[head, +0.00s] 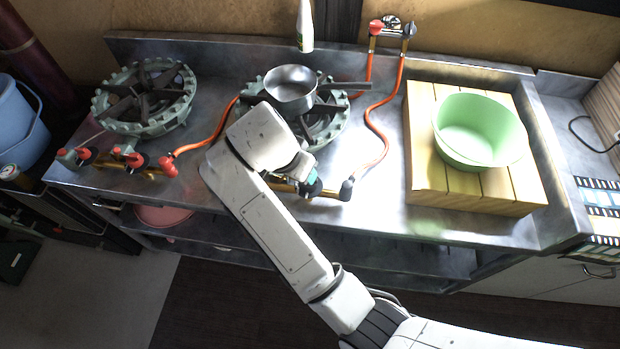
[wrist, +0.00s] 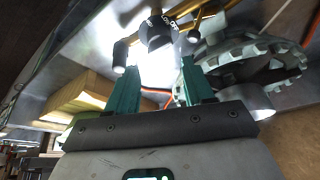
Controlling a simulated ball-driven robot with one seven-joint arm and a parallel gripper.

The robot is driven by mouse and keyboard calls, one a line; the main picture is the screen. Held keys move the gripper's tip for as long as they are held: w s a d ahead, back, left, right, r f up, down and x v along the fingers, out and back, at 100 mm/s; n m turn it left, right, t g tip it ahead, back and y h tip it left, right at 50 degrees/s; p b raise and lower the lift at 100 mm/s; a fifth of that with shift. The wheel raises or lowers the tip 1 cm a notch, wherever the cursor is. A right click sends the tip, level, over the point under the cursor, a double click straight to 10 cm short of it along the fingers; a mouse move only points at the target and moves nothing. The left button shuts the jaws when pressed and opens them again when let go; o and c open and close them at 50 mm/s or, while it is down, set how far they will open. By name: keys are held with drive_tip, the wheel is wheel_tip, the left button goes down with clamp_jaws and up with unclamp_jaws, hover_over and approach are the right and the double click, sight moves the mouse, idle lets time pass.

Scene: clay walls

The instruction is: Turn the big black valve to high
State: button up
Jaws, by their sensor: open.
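The big black valve (wrist: 158,32) is a round black knob with white lettering on a brass pipe. In the wrist view it sits just beyond and between my fingertips, and I cannot read its setting. My gripper (wrist: 160,66) is open, with two teal fingers spread on either side of the near part of the valve; I cannot tell whether they touch it. In the head view the valve (head: 313,188) shows only in part at the counter's front edge. My white arm hides much of it, and the teal of my gripper (head: 309,175) shows right beside it.
A burner (head: 335,122) with a metal pot (head: 290,90) stands behind the valve. Another burner (head: 150,97) with red-handled valves (head: 125,155) is to the left. Orange hoses cross the counter. A green basin (head: 470,140) sits on a wooden board (head: 424,180) at right.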

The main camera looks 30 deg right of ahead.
drive_tip(key=x, duration=0.9)
drive_tip(key=shift+f, duration=0.2)
drive_tip(key=c, duration=0.7)
drive_tip(key=shift+o, duration=0.2)
drive_tip(key=shift+r+p, duration=0.1)
drive_tip(key=shift+p, duration=0.25)
